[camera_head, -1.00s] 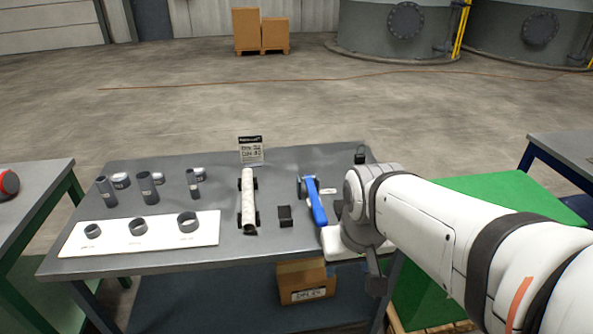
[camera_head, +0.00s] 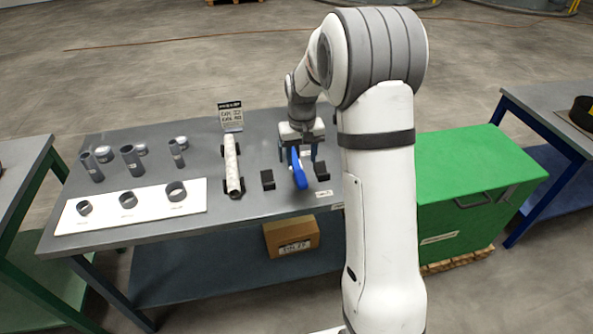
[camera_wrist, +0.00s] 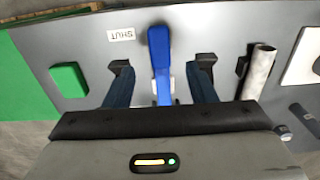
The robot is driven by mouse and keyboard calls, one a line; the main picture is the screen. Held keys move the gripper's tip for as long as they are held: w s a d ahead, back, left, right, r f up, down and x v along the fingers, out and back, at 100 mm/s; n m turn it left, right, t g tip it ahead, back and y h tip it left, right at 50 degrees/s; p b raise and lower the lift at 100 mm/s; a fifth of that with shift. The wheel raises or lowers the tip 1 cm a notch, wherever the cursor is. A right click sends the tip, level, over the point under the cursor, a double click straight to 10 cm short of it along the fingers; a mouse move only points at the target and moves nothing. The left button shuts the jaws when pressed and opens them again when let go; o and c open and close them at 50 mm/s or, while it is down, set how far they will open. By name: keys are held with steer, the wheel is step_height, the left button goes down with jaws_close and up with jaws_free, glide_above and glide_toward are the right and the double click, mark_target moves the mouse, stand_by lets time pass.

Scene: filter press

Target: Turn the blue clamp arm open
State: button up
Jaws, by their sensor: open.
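The blue clamp arm (camera_head: 298,170) lies on the grey table, pointing toward the table's near edge. My gripper (camera_head: 302,172) is above it. In the wrist view the blue clamp arm (camera_wrist: 159,52) runs between the two spread fingers of my gripper (camera_wrist: 162,68), with a gap on each side. The fingers are open and hold nothing. A "SHUT" label (camera_wrist: 121,34) lies beside the arm's free end. The clamp's pivot end is hidden behind my gripper.
A pale cylinder (camera_head: 232,165) rests in dark holders left of the clamp, with a black block (camera_head: 267,179) between. Grey pipe pieces and a white board (camera_head: 100,214) with rings are farther left. A green crate (camera_head: 470,170) stands right of the table.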

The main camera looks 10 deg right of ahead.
mark_target(301, 177)
step_height(301, 177, down, 7)
steer(key=shift+f+p, duration=0.15)
steer(key=shift+p, duration=0.4)
jaws_close()
stand_by(0.3)
